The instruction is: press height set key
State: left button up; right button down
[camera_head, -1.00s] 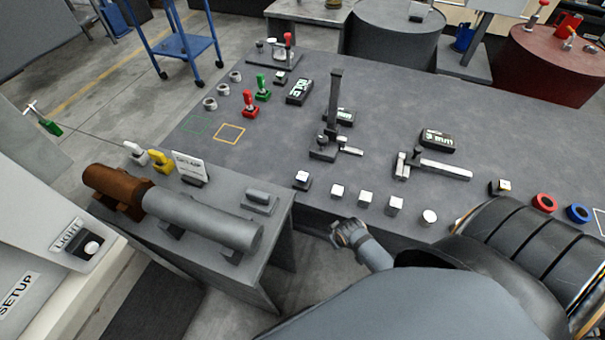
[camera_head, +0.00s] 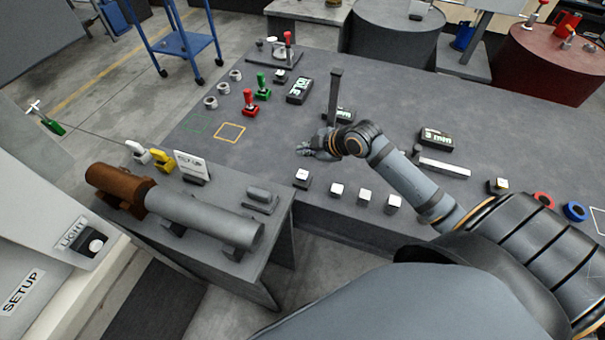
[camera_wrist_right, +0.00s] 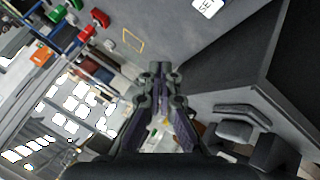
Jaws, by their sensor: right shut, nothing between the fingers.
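A white-topped key (camera_head: 302,177) on a dark base stands near the front edge of the grey table, first in a row of similar keys. A white key with letters like "SE" (camera_wrist_right: 207,7) is at the top of the right wrist view and seems to be this same one. My right gripper (camera_head: 306,150) is shut and empty above the table, just behind that key in the head view and apart from it. Its closed fingers (camera_wrist_right: 161,72) show in the right wrist view. The height gauge column (camera_head: 334,95) rises behind it, its base hidden by my right arm. My left gripper is out of view.
More white keys (camera_head: 364,196) run rightward along the edge, below my right forearm. A grey bar tool (camera_head: 443,166) and a display (camera_head: 436,138) lie right of it. Red (camera_head: 250,104) and green (camera_head: 263,88) knobs stand farther left. An orange square outline (camera_head: 229,132) is clear.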

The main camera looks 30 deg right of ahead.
jog(key=shift+f, duration=0.1)
jog(key=b, duration=0.7)
send_over(304, 176)
notch_tip(304, 176, down, 8)
jog(key=shift+d+r, duration=0.1)
jog(key=shift+r, duration=0.1)
jog(key=shift+f+b, duration=0.4)
jog(key=shift+f, duration=0.2)
dwell(0.4)
jog(key=shift+f, duration=0.4)
jog(key=shift+f+b, duration=0.6)
jog(key=shift+b, duration=0.05)
dwell(0.5)
jog(key=shift+r, duration=0.15)
jog(key=shift+r+p, duration=0.85)
jog(key=shift+p, duration=0.05)
